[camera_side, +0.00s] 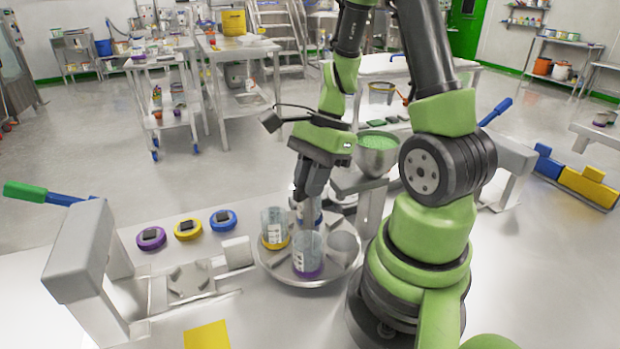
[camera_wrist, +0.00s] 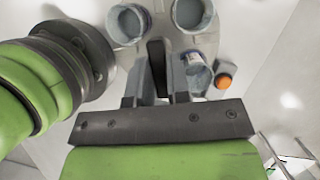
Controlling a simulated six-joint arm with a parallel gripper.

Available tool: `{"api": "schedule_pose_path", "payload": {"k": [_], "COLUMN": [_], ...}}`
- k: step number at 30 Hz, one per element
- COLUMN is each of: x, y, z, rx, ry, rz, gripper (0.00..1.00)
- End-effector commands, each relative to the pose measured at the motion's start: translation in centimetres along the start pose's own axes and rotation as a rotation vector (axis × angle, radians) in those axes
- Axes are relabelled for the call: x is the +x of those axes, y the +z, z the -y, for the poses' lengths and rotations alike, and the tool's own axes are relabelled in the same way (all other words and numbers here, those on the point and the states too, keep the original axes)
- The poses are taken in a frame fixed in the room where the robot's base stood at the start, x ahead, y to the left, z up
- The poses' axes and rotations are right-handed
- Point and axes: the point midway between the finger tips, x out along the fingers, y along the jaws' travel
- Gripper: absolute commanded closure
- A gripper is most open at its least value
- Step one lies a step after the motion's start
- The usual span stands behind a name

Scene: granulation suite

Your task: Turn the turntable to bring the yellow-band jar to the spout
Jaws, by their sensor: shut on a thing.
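The round metal turntable (camera_side: 305,281) stands on the bench beside my arm. On it, the yellow-band jar (camera_side: 274,228) is at the left, the purple-band jar (camera_side: 308,257) at the front, and the blue-band jar (camera_side: 312,211) at the back, partly hidden by my gripper.
Purple, yellow and blue lids (camera_side: 188,229) lie left of the turntable. A metal press-like stand (camera_side: 80,255) with a green handle is at far left. A yellow square (camera_side: 207,335) lies at the front. My arm's base stands close on the right.

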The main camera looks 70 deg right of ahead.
Motion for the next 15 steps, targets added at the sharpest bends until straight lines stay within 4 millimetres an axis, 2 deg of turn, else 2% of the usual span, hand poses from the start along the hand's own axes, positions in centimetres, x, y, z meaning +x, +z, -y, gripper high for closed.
{"api": "schedule_pose_path", "payload": {"k": [15], "x": [0.04], "y": [0.01], "z": [-0.14], "rx": [0.233], "ry": [-0.094], "rz": [0.000], "gripper": [1.00]}}
